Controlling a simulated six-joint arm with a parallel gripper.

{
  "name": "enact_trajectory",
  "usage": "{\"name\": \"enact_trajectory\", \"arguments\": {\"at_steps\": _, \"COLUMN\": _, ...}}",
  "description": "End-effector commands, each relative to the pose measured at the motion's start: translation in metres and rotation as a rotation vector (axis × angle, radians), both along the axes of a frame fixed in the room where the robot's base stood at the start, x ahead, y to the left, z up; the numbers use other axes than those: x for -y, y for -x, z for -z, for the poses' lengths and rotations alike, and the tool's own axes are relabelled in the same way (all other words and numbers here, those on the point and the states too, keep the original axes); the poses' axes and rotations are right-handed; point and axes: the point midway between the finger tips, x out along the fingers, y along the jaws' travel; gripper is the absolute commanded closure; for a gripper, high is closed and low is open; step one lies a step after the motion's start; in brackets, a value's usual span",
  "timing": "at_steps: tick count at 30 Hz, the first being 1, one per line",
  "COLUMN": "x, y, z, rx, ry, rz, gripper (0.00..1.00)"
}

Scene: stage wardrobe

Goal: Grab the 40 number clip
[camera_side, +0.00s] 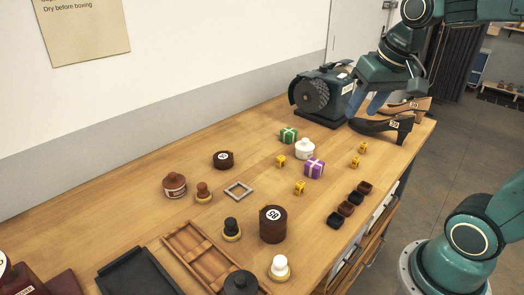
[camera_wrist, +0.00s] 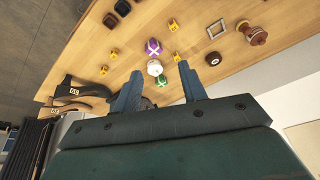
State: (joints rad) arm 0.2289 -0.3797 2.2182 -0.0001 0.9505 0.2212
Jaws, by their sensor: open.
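Several small yellow clips lie on the wooden table. In the side view they are a clip left of the white jar (camera_side: 280,161), a clip nearer the front (camera_side: 299,188), and two clips to the right (camera_side: 355,162) (camera_side: 361,148). The wrist view also shows yellow clips (camera_wrist: 173,25) (camera_wrist: 174,57) (camera_wrist: 114,53) (camera_wrist: 103,71). Their numbers are too small to read, so I cannot tell which is 40. My gripper (camera_side: 364,110) is open and empty, above the table's far right part near the shoes. Its blue fingers (camera_wrist: 159,72) are apart from the clips.
A grinder (camera_side: 322,92) and dark and tan heeled shoes (camera_side: 383,126) are close to my gripper. Green (camera_side: 288,135) and purple (camera_side: 314,168) gift boxes and a white jar (camera_side: 305,149) stand among the clips. Small dark cups (camera_side: 346,208) line the front edge.

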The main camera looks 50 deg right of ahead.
Motion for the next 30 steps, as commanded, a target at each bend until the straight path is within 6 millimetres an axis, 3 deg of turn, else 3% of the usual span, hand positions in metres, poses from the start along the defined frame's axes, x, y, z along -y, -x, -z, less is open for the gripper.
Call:
{"name": "enact_trajectory", "arguments": {"at_steps": 6, "x": 0.043, "y": -0.036, "z": 0.004, "rx": -0.054, "ry": -0.048, "rz": 0.200, "gripper": 0.58}}
{"name": "enact_trajectory", "arguments": {"at_steps": 15, "x": 0.112, "y": -0.074, "z": 0.023, "rx": -0.120, "ry": -0.113, "rz": 0.470, "gripper": 0.58}}
{"name": "enact_trajectory", "arguments": {"at_steps": 24, "x": 0.191, "y": -0.095, "z": 0.059, "rx": -0.179, "ry": -0.176, "rz": 0.742, "gripper": 0.58}}
{"name": "enact_trajectory", "arguments": {"at_steps": 30, "x": 0.246, "y": -0.097, "z": 0.092, "rx": -0.219, "ry": -0.219, "rz": 0.923, "gripper": 0.58}}
